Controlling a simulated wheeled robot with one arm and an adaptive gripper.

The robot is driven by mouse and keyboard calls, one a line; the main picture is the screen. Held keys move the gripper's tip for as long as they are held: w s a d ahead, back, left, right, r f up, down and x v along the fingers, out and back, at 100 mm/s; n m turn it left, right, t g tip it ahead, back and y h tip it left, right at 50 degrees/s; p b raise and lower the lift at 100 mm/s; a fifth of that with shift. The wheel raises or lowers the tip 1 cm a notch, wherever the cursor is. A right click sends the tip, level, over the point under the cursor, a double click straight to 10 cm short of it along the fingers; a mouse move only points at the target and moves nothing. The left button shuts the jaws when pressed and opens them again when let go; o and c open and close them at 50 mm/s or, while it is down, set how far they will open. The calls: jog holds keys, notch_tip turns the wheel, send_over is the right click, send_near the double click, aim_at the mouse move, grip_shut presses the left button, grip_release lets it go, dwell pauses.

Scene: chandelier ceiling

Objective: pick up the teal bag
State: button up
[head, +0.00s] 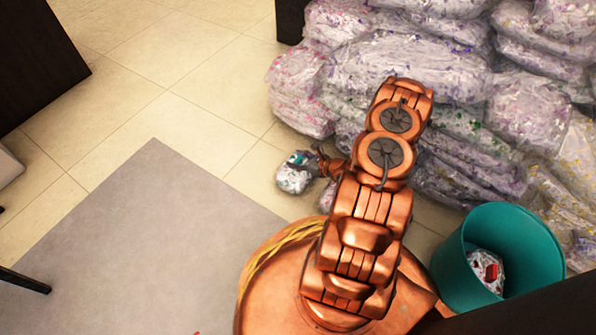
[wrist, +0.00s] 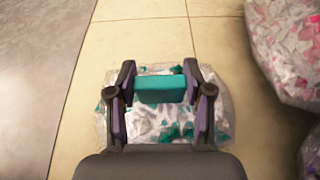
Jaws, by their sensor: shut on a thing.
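The teal bag (wrist: 150,127) is a clear plastic bag with white and teal scraps inside. A solid teal block-like part (wrist: 160,89) sits at its top, between the fingers. My gripper (wrist: 160,78) is shut on that teal part, with one finger on each side. In the head view the bag (head: 293,178) is small, just left of my gripper (head: 311,160), over the pale tiles near the foot of the bag pile. I cannot tell whether it touches the floor. My gripper covers part of the bag in the wrist view.
A big pile of clear bags with coloured scraps (head: 410,70) rises behind and right of my arm. A teal bin (head: 455,262) with a bag inside stands at the lower right. A grey mat (head: 150,235) and open tiles (head: 190,75) lie to the left.

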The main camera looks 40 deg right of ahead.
grip_shut()
jog(key=shift+r, duration=0.1)
